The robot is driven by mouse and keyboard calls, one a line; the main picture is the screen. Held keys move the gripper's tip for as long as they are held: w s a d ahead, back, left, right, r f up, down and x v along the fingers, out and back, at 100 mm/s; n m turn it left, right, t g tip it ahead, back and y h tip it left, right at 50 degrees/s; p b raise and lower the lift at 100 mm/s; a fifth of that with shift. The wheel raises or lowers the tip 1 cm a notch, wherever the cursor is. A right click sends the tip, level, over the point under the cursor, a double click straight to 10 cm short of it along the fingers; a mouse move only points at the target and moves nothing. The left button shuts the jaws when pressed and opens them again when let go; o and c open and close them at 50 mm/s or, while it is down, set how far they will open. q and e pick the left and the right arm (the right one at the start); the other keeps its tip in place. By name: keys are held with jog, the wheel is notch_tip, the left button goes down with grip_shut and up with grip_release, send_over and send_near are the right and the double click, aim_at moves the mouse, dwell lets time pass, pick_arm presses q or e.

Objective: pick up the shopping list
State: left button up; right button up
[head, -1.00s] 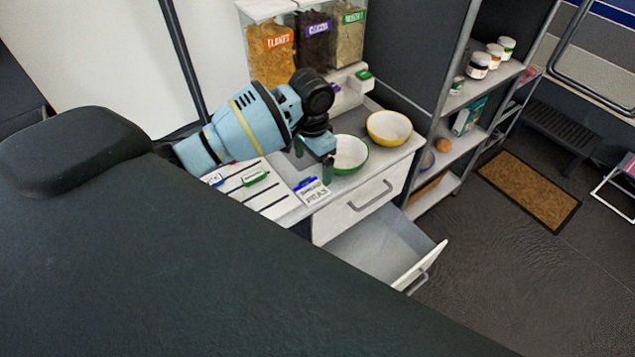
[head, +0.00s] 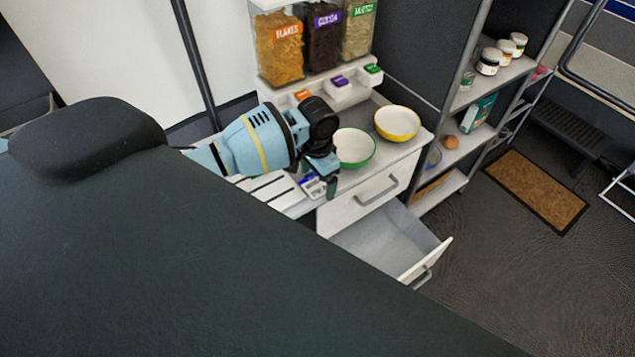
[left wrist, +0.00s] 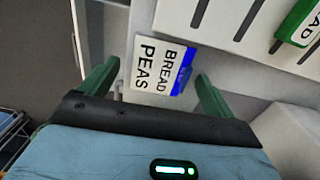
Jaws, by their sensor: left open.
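The shopping list is a white card with a blue top edge reading "BREAD PEAS" (left wrist: 157,66). In the left wrist view it lies between the two green fingers of my left gripper (left wrist: 158,85), which is open. I cannot tell whether the fingers touch it. In the head view my left gripper (head: 322,187) is over the front edge of the counter and partly covers the list (head: 312,184). My right gripper is not in view.
A green bowl (head: 354,147) and a yellow bowl (head: 397,122) stand close beside the gripper. An open drawer (head: 392,241) juts out below the counter. A green-labelled tag (left wrist: 300,22) lies on the slatted rack. Dispensers (head: 279,48) stand behind.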

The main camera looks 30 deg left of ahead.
aim_at(321, 187)
pick_arm(q)
jog(key=c, duration=1.1)
jog(key=shift+o, duration=0.2)
jog(key=shift+r, duration=0.1)
jog(key=shift+r, duration=0.55)
jog(key=shift+s+d+r, duration=0.1)
jog(key=shift+d+r, duration=0.2)
jog(key=shift+r, duration=0.35)
jog(key=shift+d+r, duration=0.3)
jog(key=shift+r, duration=0.3)
jog(key=s+d+r, duration=0.1)
jog(key=s+d, duration=0.2)
jog(key=d, duration=1.1)
jog(key=shift+s+d+r, duration=0.15)
jog(key=shift+s+r, duration=0.05)
